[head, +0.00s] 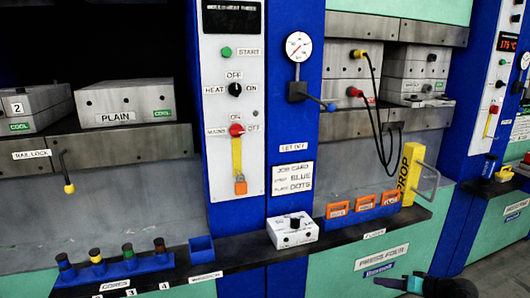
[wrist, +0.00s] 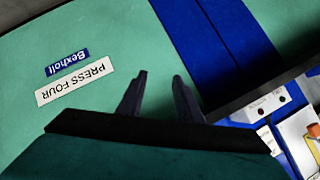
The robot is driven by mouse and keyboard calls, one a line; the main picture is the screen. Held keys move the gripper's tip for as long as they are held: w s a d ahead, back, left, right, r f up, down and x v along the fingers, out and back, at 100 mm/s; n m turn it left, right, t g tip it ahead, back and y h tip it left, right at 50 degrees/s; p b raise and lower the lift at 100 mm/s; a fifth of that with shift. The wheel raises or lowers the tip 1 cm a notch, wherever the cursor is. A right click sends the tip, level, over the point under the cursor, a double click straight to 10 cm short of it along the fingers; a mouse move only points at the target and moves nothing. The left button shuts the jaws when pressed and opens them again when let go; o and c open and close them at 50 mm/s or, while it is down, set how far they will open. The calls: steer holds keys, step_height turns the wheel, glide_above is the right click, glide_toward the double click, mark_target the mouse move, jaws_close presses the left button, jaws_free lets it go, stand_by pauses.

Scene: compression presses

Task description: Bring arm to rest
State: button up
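My gripper (wrist: 160,75) shows in the wrist view with its two dark fingers apart and nothing between them. In the head view my gripper (head: 386,283) is low at the bottom right, in front of the green lower panel (head: 345,262) of the press. It appears clear of the shelf and its contents. Most of my arm lies outside the head picture. The PRESS FOUR label (head: 381,257) is just above it, and the same label shows upside down in the wrist view (wrist: 73,83).
The dark shelf (head: 240,262) juts out above my gripper. A blue post (head: 457,240) stands to the right.

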steer(key=s+a+f+g+p, duration=0.2)
steer(key=s+a+f+g, duration=0.25)
steer(key=a+f, duration=0.55)
steer(key=s+a+f+g+p, duration=0.2)
steer(key=s+a+f+g, duration=0.3)
steer(key=a+f, duration=0.55)
steer(key=s+a+f+g+h+p, duration=0.1)
steer(key=s+a+f+g+h, duration=0.1)
steer(key=s, duration=0.6)
steer(key=s+a+f+n+g+h+p, duration=0.1)
steer(key=s+a+f+h+p, duration=0.1)
steer(key=s, duration=0.6)
steer(key=s+a+f+g+h+p, duration=0.1)
steer(key=s+a+f+g+p, duration=0.1)
steer(key=s+a, duration=0.3)
steer(key=s+f, duration=0.1)
steer(key=s, duration=0.2)
steer(key=shift+s+f+n+g+h, duration=0.2)
steer(key=shift+n+g+h, duration=0.1)
steer(key=shift+g+h, duration=0.1)
steer(key=shift+a, duration=0.1)
steer(key=shift+c, duration=0.2)
